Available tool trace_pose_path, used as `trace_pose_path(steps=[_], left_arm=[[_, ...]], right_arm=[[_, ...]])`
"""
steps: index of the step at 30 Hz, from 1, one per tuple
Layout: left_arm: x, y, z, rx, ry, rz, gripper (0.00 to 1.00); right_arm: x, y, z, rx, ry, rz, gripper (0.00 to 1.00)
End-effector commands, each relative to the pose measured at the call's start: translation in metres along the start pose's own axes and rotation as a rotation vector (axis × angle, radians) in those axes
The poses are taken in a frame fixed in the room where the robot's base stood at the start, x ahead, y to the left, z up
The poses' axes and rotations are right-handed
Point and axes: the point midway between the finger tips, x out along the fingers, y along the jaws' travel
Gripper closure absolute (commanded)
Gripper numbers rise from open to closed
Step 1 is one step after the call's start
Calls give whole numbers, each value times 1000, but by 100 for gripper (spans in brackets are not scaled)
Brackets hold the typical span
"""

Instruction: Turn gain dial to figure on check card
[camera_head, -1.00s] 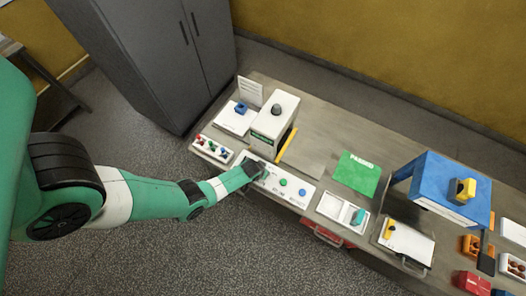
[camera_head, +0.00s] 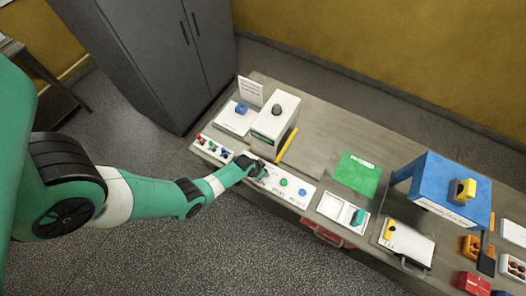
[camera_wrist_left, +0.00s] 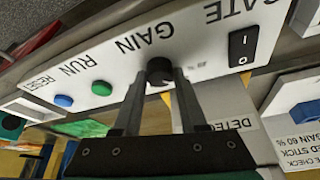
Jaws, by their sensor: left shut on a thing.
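The white control panel (camera_wrist_left: 95,62) carries the words RESET, RUN, GAIN and GATE, upside down in the left wrist view. The black gain dial (camera_wrist_left: 160,66) is between the fingertips of my left gripper (camera_wrist_left: 161,78), which is shut on it. Small print beside the dial is too small to read. The check card (camera_wrist_left: 302,148) shows partly at the right edge, with "GAIN 60 %" legible. In the head view a white card (camera_head: 250,91) stands upright at the table's back left. My left gripper (camera_head: 257,167) is at the panel's left end and hides the dial. My right gripper is out of view.
Beside the dial are a green button (camera_wrist_left: 101,88), a blue button (camera_wrist_left: 63,100) and a black rocker switch (camera_wrist_left: 242,46). A white box machine (camera_head: 272,123) stands behind the panel. A rack of coloured knobs (camera_head: 212,148) lies left. A green sheet (camera_head: 357,173) lies right.

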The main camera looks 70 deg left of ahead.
Motion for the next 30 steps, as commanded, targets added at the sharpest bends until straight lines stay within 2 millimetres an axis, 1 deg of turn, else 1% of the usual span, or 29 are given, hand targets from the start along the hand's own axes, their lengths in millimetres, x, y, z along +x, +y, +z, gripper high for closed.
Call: trace_pose_path(steps=[15, 22, 30], left_arm=[[2, -4, -1, 447, 1, 187, 100], [0, -5, -2, 649, -1, 271, 100], [2, -6, -3, 851, -1, 353, 100]], right_arm=[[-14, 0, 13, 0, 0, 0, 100], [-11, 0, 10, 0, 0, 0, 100], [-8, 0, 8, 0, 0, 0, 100]])
